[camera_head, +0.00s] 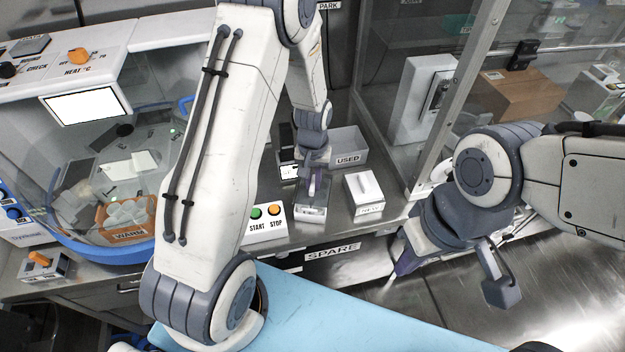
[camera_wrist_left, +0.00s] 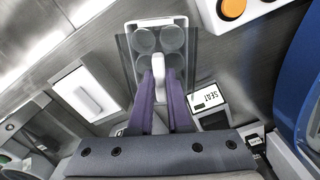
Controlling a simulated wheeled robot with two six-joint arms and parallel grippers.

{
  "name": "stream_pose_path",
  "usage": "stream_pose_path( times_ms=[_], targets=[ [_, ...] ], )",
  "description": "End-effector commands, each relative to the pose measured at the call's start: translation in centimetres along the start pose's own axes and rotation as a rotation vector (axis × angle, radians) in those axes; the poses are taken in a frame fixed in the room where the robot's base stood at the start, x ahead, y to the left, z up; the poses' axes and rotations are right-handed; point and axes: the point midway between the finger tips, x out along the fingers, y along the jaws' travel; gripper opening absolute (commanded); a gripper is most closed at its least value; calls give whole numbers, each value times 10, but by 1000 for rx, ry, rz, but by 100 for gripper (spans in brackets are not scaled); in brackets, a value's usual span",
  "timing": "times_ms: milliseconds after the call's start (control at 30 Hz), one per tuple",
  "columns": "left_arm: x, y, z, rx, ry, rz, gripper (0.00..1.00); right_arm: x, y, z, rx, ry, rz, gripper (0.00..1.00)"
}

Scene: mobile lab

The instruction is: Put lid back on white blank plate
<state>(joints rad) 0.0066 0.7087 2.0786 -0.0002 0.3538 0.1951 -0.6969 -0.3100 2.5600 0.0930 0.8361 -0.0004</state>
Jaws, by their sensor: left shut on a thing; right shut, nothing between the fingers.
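My left gripper (camera_head: 312,188) reaches down at the back of the bench. In the left wrist view its purple fingers (camera_wrist_left: 163,92) are shut on the white handle of a clear lid (camera_wrist_left: 190,62). Under the lid is a white plate (camera_wrist_left: 156,22) with several round wells, seen through the clear sheet. The lid's outline looks shifted from the plate's in this view. I cannot tell whether the lid touches the plate. My right gripper (camera_head: 404,262) is shut and empty, low over the steel surface at right.
A white block with a bar handle (camera_head: 364,192) stands right of the plate. A grey USED bin (camera_head: 347,146) is behind. A START/STOP box (camera_head: 264,223) is at left, and a SEAT-labelled device (camera_wrist_left: 207,97) is beside the plate. A glass-walled cabinet stands at right.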

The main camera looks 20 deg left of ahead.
Motion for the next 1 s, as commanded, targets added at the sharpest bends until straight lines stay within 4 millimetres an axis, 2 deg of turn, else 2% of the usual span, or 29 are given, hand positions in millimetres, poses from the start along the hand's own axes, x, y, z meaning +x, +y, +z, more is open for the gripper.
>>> stream_pose_path(
  times_ms=[1000],
  targets=[
    [27, 0, 0, 0, 0, 0, 0, 18, 1, 1, 0, 0, 0, 0]
  ],
)
